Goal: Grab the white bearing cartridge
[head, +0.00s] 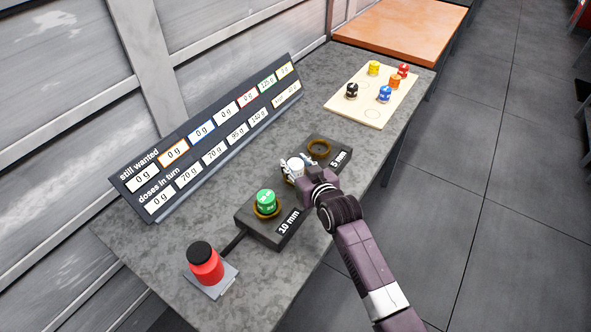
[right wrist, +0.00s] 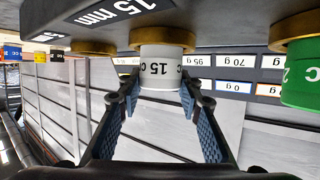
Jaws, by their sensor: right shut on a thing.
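The white bearing cartridge (head: 295,166) stands upright at the middle socket of the dark block. My right gripper (head: 298,168) is shut on the cartridge. In the right wrist view its two blue-padded fingers (right wrist: 159,90) flank the cartridge's sides. My left gripper is not in view.
A green cartridge (head: 266,201) sits in the 10 mm socket; the 5 mm socket (head: 320,148) is empty. A sign board (head: 215,127) lines the wall side. A wooden board (head: 341,108) holds several coloured cartridges at the far end.

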